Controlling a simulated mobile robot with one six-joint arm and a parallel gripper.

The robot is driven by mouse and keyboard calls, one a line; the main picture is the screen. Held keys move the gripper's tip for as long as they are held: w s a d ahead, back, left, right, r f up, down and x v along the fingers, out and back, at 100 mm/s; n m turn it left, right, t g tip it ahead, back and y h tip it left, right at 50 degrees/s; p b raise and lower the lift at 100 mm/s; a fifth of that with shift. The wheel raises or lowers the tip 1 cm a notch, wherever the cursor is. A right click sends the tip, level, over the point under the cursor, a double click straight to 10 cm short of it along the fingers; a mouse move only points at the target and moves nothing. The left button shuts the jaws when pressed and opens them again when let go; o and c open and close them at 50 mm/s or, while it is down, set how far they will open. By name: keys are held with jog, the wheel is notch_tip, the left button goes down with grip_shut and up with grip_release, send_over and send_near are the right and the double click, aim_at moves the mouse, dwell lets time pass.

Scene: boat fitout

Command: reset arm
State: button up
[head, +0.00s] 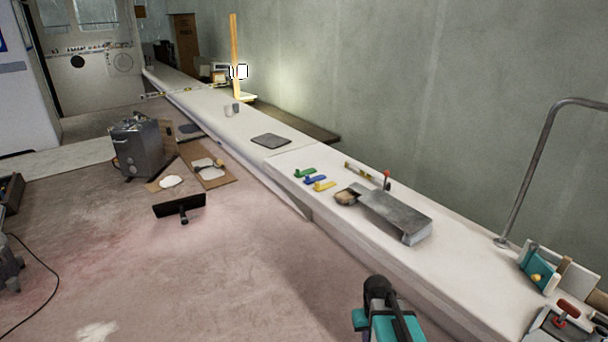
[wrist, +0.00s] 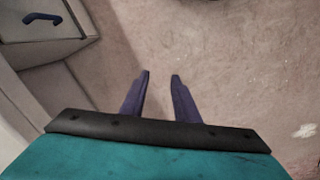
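My gripper (wrist: 160,76) shows in the wrist view with two dark purple fingers apart and nothing between them. It points down over bare, stained floor (wrist: 235,65). In the head view, a teal and black part of my arm (head: 386,322) stands at the bottom, right of the middle, beside the long white bench (head: 460,265). The fingers cannot be made out in the head view.
The bench bears green, blue and yellow handles (head: 314,180), a grey metal box (head: 395,212) and a bent metal rail (head: 528,170). A metal canister (head: 138,146) and boards (head: 212,180) are on the floor at left. Floor near my arm is clear.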

jog(key=s+a, duration=0.2)
jog(key=a, duration=0.2)
jog(key=s+f+g+b, duration=0.1)
jog(key=s+f+g, duration=0.1)
jog(key=s+f, duration=0.8)
jog(key=s+f+g+b, duration=0.2)
jog(key=s+f+g, duration=0.1)
jog(key=s+f, duration=0.8)
jog(key=s, duration=0.4)
jog(key=shift+s+a+m+y, duration=0.25)
jog(key=shift+s+m+y, duration=0.05)
jog(key=shift+y, duration=0.1)
